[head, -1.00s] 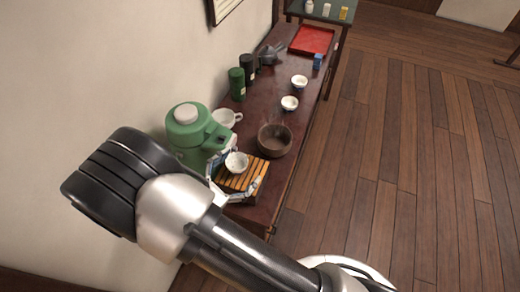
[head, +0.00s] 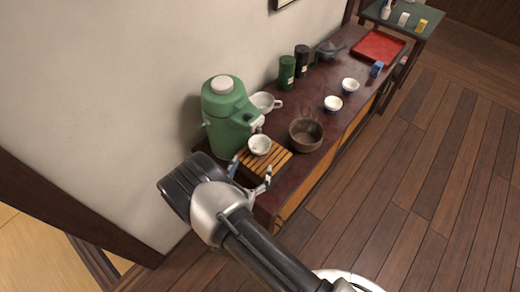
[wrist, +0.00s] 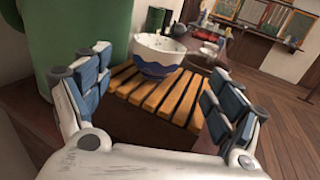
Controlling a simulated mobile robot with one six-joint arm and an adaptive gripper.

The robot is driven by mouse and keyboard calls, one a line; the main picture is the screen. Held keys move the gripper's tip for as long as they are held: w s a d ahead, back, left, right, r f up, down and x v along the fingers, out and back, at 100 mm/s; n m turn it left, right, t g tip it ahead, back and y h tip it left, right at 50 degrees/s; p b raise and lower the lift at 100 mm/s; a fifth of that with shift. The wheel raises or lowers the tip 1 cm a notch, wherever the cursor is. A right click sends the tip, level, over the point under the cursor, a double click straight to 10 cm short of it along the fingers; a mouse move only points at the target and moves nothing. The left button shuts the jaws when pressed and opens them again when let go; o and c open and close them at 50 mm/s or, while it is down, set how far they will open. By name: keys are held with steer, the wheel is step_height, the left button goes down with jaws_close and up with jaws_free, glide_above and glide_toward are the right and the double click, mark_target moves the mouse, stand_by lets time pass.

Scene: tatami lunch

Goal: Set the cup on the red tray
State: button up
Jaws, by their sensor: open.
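A small white cup (head: 259,145) stands upright on a slatted wooden stand (head: 279,163) at the near end of the dark cabinet, in front of the green pump flask (head: 228,115). In the wrist view the cup (wrist: 157,57) shows a blue wavy band, on the far part of the slats (wrist: 165,97). My gripper (head: 251,172) is open and empty at the stand's near edge, short of the cup; its fingers stand apart on both sides in the wrist view (wrist: 157,98). The red tray (head: 378,45) lies at the far end of the cabinet and looks empty.
A brown bowl (head: 306,134) stands right of the stand. Two white cups (head: 333,103) and (head: 350,86), a larger white cup (head: 265,102), green and black canisters (head: 287,72), a dark teapot (head: 331,50) and a blue box (head: 376,69) stand along the cabinet. Floor is clear at right.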

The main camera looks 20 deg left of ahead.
mark_target(256, 153)
steer(key=w, duration=0.2)
steer(key=w+b, duration=0.1)
steer(key=w, duration=0.5)
steer(key=shift+a+r+b, duration=0.15)
steer(key=shift+r+b, duration=0.2)
steer(key=shift+r, duration=0.05)
steer(key=shift+c, duration=0.6)
steer(key=c, duration=1.1)
steer(key=shift+c, duration=0.2)
